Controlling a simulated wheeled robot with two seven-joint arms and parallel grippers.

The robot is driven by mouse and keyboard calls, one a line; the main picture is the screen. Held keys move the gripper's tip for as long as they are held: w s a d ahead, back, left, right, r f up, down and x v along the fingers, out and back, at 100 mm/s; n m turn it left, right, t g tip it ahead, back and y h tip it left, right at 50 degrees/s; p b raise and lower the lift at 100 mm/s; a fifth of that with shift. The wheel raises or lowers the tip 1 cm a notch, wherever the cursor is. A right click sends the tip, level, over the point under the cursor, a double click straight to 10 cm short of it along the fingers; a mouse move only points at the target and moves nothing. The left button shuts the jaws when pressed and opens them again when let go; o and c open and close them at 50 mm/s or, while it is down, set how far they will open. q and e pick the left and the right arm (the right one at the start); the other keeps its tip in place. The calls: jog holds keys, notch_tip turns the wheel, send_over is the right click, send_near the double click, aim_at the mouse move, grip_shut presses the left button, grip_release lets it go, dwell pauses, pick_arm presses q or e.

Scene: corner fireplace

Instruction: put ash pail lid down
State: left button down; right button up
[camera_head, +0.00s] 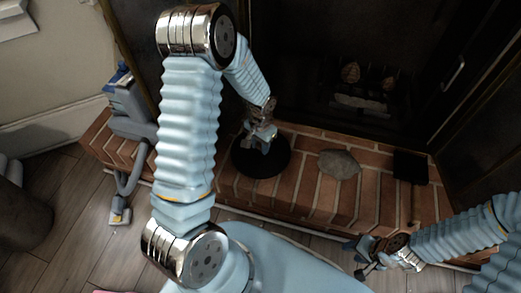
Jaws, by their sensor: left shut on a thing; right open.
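The ash pail lid (246,163) looks like a dark round disc over the brick hearth, left of centre. My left gripper (262,138) reaches down over its middle and is shut on it, seemingly at the top; the grip itself is small and dark in the picture. I cannot tell whether the lid rests on the bricks, sits on a pail or hangs just above. No separate pail is clearly visible. My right gripper (368,256) is open at the hearth's front edge, lower right, close to a small brown round thing (397,242).
The brick hearth (310,195) has bare room around a flat grey stone (340,164). A black square-headed tool (410,168) lies to the right. A grey-blue device (130,112) stands at the left end. The dark firebox (300,70) is behind, with logs inside.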

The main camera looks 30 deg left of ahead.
aim_at(260, 150)
pick_arm(q)
jog(key=shift+f, duration=1.45)
jog(key=shift+f+b, duration=0.2)
jog(key=shift+b, duration=0.15)
jog(key=c, duration=0.8)
grip_release()
jog(key=shift+o, duration=0.2)
jog(key=shift+r, duration=0.1)
jog(key=shift+r+p, duration=0.3)
notch_tip(260, 150, up, 12)
jog(key=shift+f+p, duration=0.2)
jog(key=shift+p, duration=0.7)
